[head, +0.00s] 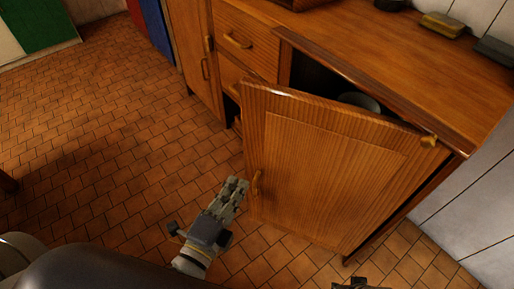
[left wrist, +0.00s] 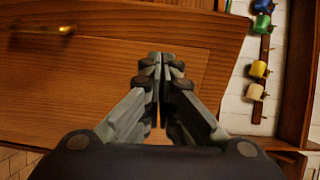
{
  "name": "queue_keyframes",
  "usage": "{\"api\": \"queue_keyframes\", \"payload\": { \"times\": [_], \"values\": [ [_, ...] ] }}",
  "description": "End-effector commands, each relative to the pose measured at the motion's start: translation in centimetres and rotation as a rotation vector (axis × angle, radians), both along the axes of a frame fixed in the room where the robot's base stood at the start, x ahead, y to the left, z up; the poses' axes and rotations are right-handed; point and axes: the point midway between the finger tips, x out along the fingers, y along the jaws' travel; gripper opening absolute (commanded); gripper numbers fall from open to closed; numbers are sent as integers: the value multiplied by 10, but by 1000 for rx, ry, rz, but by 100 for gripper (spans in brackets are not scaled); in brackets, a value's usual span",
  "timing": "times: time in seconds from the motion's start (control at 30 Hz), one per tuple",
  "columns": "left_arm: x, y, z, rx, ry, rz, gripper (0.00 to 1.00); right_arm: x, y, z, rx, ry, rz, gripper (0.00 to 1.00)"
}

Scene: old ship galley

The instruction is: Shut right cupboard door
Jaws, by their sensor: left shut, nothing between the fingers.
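The right cupboard door (head: 325,175) is wooden and stands ajar, hinged at its right side. A dark gap shows above it, with a pale bowl (head: 358,101) inside. Its brass handle (head: 256,183) is near the left edge. My left gripper (head: 240,184) is shut and empty, just left of the handle and close to the door's free edge. In the left wrist view the shut fingers (left wrist: 159,62) are in front of a wood panel (left wrist: 120,50), with a brass handle (left wrist: 40,28) at upper left. A small part of my right gripper (head: 360,284) shows at the bottom edge; its fingers are mostly hidden.
The wooden counter top (head: 400,55) overhangs the cupboard, with a yellow sponge-like block (head: 442,25) at the back. A drawer (head: 246,38) is left of the door. Open tiled floor (head: 100,130) lies to the left. Coloured mugs (left wrist: 259,68) hang in the left wrist view.

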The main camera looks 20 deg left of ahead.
Motion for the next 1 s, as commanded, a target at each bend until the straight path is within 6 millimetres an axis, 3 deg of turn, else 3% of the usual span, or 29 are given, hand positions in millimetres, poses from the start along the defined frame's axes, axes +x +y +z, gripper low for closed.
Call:
{"api": "queue_keyframes", "payload": {
  "times": [0.17,0.33,0.73,1.0],
  "values": [
    [2,1,15,39,-39,0,0,0,0,2,-1,0,0,40],
    [16,-2,17,37,-39,-3,0,-3,0,-13,-1,10,1,40],
    [77,-11,18,36,-38,-1,0,-26,-3,-70,-5,43,7,40],
    [117,-17,16,36,-37,0,0,-41,-5,-95,-6,56,11,40]
  ]
}}
